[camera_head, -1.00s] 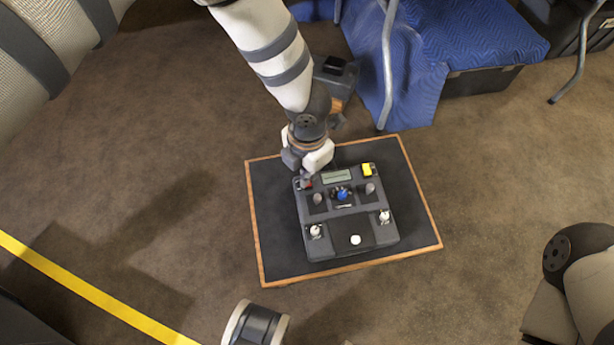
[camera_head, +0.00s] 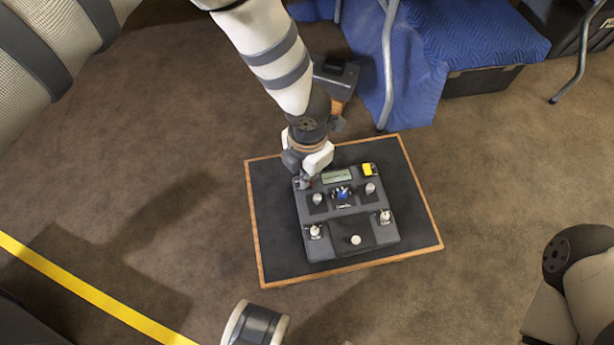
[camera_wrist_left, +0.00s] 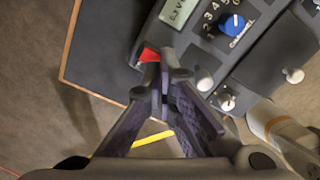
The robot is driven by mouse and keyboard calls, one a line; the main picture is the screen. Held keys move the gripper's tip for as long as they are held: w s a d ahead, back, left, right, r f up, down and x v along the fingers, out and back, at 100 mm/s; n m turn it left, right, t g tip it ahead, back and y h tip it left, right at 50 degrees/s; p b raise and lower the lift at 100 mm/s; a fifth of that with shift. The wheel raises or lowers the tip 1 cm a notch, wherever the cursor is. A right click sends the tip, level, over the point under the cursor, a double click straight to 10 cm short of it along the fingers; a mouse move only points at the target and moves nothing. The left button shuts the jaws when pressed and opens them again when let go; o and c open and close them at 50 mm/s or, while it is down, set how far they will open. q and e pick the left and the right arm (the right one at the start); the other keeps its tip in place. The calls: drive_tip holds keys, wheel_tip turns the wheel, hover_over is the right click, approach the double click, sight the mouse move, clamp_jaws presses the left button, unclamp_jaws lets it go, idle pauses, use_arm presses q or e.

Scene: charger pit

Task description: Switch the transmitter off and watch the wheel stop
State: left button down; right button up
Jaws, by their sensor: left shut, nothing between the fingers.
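The transmitter (camera_head: 355,222) is a dark grey box lying on a wood-edged dark mat (camera_head: 272,250). It has a small display (camera_head: 336,177), a blue knob (camera_head: 343,194), a yellow part (camera_head: 368,169) and several pale sticks or knobs. My left gripper (camera_head: 304,180) is shut and empty at the box's far left corner. In the left wrist view its fingertips (camera_wrist_left: 161,72) are together right at a red switch (camera_wrist_left: 149,55), partly covering it. I cannot tell whether they touch it. The display (camera_wrist_left: 179,10) also shows there, partly cut off. No wheel can be made out.
A blue-draped table (camera_head: 470,45) with metal legs stands beyond the mat. A yellow line (camera_head: 90,290) crosses the brown floor at lower left. The floor left of the mat is open.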

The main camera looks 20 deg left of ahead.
use_arm(q)
drive_tip(key=shift+f, duration=0.7)
drive_tip(key=shift+r+p, duration=2.25)
drive_tip(key=shift+r, duration=1.3)
